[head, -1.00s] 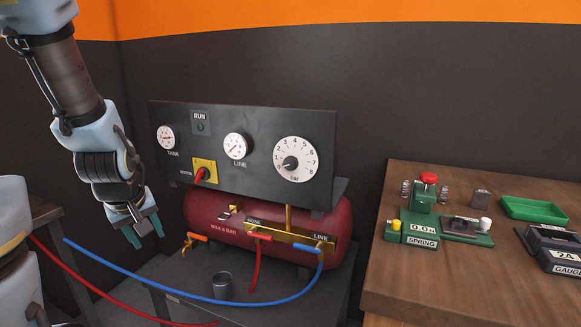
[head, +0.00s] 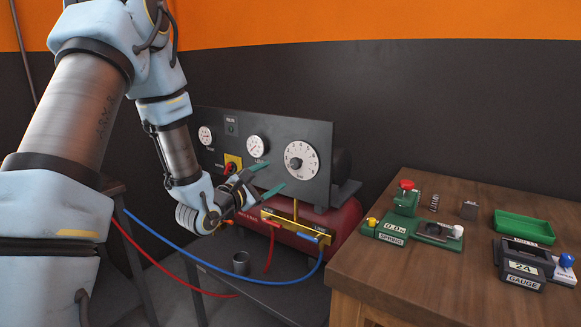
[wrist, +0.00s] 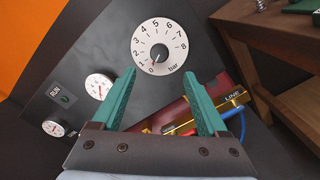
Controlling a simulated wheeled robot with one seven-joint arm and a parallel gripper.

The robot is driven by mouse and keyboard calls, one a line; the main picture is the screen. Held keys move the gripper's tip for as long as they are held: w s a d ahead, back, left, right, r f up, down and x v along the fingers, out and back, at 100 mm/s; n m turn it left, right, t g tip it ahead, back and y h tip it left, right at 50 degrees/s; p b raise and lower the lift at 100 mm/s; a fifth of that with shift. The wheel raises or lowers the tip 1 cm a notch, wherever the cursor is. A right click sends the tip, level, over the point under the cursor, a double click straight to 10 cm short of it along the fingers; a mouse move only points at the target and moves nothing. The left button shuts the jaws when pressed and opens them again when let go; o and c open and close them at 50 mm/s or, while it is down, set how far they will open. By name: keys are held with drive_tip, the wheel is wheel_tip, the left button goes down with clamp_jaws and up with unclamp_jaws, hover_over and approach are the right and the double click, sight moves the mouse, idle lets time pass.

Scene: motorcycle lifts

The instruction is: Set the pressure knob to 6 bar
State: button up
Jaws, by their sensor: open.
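The pressure knob (head: 296,161) is a dark round knob at the middle of a white dial marked 0 to 8 bar, on the black panel's right part. My gripper (head: 272,177) is in front of the panel, just left of and below the dial. Its two green fingers are open and empty. In the wrist view the fingertips (wrist: 148,76) reach up toward the dial's lower edge, apart from the knob.
The black panel (head: 265,125) also carries two small gauges and a red switch (head: 229,167) on a yellow plate, close to my gripper. A red tank (head: 345,215) with hoses lies below. A wooden bench (head: 385,275) with spring and gauge devices stands at right.

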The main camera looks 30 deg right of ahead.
sight(294, 164)
drive_tip(key=p+x, duration=0.3)
drive_tip(key=x, duration=0.7)
drive_tip(key=shift+w+d, duration=0.1)
drive_tip(key=shift+d, duration=0.05)
clamp_jaws()
